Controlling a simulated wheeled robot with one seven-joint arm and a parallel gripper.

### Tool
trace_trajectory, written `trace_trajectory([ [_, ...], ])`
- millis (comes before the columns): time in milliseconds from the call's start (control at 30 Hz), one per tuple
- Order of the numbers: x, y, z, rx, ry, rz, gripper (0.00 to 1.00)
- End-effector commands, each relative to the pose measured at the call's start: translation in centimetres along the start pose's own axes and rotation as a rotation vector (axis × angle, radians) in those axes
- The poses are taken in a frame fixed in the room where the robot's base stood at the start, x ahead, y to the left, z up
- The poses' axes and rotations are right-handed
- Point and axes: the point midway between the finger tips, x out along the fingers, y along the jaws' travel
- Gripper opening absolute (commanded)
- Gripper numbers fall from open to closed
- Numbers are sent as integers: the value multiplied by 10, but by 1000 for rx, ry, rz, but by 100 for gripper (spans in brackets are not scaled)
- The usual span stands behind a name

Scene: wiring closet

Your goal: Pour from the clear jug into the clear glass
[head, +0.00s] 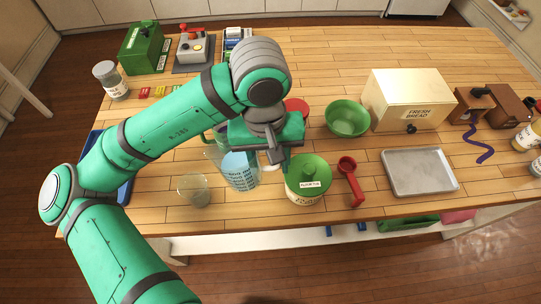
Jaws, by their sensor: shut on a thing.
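The clear jug (239,172) has printed markings and pale blue contents, and is near the table's front edge. My gripper (274,157) is at the jug's right side, shut on the jug. My gripper and wrist hide part of the jug's top and its handle side. I cannot tell whether the jug touches the table or is slightly raised. The clear glass (193,190) stands on the table just left of the jug, apart from my gripper. It looks empty.
A green-lidded canister (307,181) stands close right of my gripper, with a red scoop (351,181) beyond it. A green bowl (347,118), a bread box (408,101) and a metal tray (419,171) are farther right. A blue tray (122,192) lies left, partly behind my arm.

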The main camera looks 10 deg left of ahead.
Motion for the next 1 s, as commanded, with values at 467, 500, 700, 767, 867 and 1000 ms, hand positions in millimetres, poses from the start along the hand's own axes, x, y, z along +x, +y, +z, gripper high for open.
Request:
trace_trajectory([
  [467,13,-7,0,-7,1,411,10],
  [500,14,-8,0,-7,3,442,10],
  [700,-2,-23,-1,-11,6,653,10],
  [767,-7,-25,-1,-7,7,713,10],
  [867,-14,-31,-1,-5,7,788,9],
  [1000,-18,-33,0,1,6,818,9],
])
